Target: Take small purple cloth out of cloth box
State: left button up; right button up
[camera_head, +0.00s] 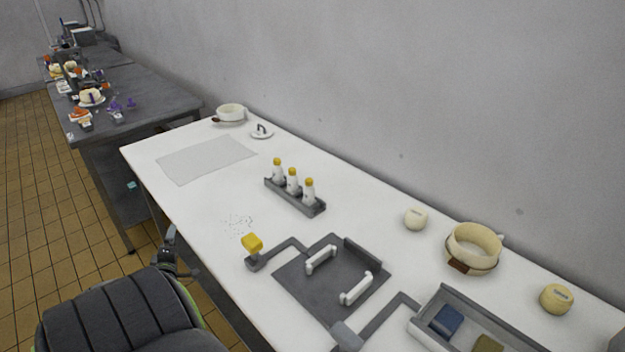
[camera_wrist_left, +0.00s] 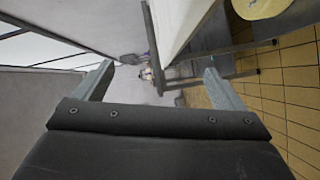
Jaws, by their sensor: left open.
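A grey open box (camera_head: 490,316) stands at the near right of the white table in the head view, cut off by the bottom edge. In it lie a dark blue folded cloth (camera_head: 446,320) and an olive cloth (camera_head: 487,344). I see no clearly purple cloth in the part of the box that shows. My left gripper (camera_wrist_left: 158,70) is open and empty in the left wrist view, its two fingers wide apart. It is beside the table's edge, away from the box. My right gripper is not in view.
On the white table (camera_head: 205,200) stand a rack (camera_head: 312,207) with yellow-capped bottles, a dark plate (camera_head: 300,285) with white handles, a yellow-topped tool (camera_head: 252,243), a cream pot (camera_head: 473,250) and two round cream items (camera_head: 415,218). A cluttered dark table (camera_head: 150,105) is behind. The wall borders the right.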

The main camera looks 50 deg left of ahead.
pick_arm(q)
jog(key=w+r+t, duration=0.6)
jog(key=w+r, duration=1.5)
jog(key=w, duration=0.2)
jog(key=w+d+r+m+t+h, duration=0.35)
jog(key=w+d+r+m, duration=0.25)
jog(key=w+r, duration=0.3)
jog(key=w+d+f+m+h, duration=0.1)
jog(key=d+f+m+h, duration=0.35)
jog(key=d+f, duration=0.4)
jog(key=w+d+f+m+h, duration=0.1)
jog(key=d+f+m+h, duration=0.35)
jog(key=d, duration=0.75)
jog(key=m+g+h, duration=0.3)
jog(key=m, duration=1.2)
send_over(343, 337)
jog(key=s, duration=0.2)
notch_tip(343, 337, down, 4)
jog(key=shift+w+a+r+y, duration=0.1)
jog(key=shift+a+r+y, duration=0.05)
jog(key=shift+y, duration=0.1)
jog(key=s+f+n+g, duration=0.1)
jog(key=s+f+n, duration=0.15)
jog(key=s, duration=0.45)
jog(key=shift+n+y, duration=0.25)
jog(key=shift+y, duration=0.05)
jog(key=x, duration=1.2)
jog(key=shift+w+r, duration=0.15)
jog(key=shift+r, duration=0.1)
